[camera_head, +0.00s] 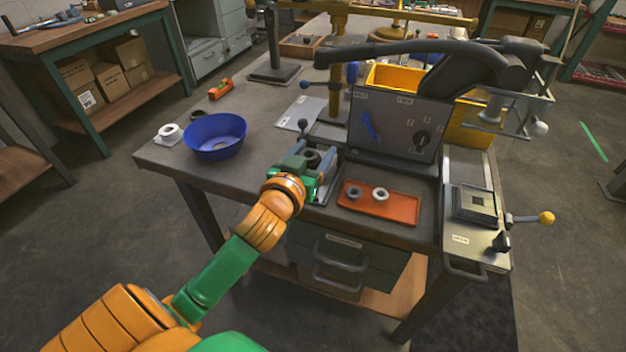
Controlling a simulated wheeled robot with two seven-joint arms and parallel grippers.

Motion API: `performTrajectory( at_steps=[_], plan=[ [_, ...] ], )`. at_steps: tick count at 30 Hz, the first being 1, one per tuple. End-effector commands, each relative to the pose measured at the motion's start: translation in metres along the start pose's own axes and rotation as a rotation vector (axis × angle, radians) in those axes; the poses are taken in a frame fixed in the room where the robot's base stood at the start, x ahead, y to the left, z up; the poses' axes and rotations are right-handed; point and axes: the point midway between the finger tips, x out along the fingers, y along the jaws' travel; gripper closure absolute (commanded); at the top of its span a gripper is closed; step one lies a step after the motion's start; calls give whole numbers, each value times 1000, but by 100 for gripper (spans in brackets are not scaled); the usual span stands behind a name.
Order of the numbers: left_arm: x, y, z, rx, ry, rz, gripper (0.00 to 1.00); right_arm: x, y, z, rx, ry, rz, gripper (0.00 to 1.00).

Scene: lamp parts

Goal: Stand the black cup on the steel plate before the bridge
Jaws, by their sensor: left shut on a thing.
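My left gripper (311,165) reaches in over the front edge of the workbench. It is shut on a small dark round piece, the black cup (312,157), whose open top shows between the jaws. The steel plate (327,187) shows as a grey strip just right of the gripper; the gripper and the cup hide much of that area. I cannot tell whether the cup touches the plate. Behind it stand a blue-and-steel fixture and a brass post (337,98), perhaps part of the bridge. My right gripper is not in view.
A blue bowl (214,151) and a white ring (169,131) sit left on the bench (258,125). An orange tray (362,212) with two small rings lies right of my gripper. A dark panel box (397,105) and a yellow bin (470,135) stand behind it.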

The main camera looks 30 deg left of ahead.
Motion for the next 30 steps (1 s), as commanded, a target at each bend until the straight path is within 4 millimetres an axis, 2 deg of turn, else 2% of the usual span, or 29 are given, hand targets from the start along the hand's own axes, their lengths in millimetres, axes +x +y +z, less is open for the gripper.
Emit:
performTrajectory(
  at_steps=[1,3,10,12,14,25,26,28,29,30],
  plan=[
    [8,-4,12,3,-5,-3,91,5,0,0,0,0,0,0],
    [20,-7,22,2,-4,-3,91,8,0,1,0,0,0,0],
    [46,-16,47,1,-3,-2,91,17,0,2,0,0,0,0],
    [47,-15,63,1,-6,0,91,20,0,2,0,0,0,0],
    [48,-15,71,1,-5,0,91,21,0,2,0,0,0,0],
    [49,-14,76,-1,-1,0,91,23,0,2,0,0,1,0],
    [49,-14,76,-1,-1,0,29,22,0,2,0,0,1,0],
    [48,-14,75,0,-1,0,10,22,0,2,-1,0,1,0],
    [48,-14,75,0,-1,0,4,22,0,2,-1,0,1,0],
    [48,-14,75,0,-1,0,4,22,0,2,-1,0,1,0]
  ],
)
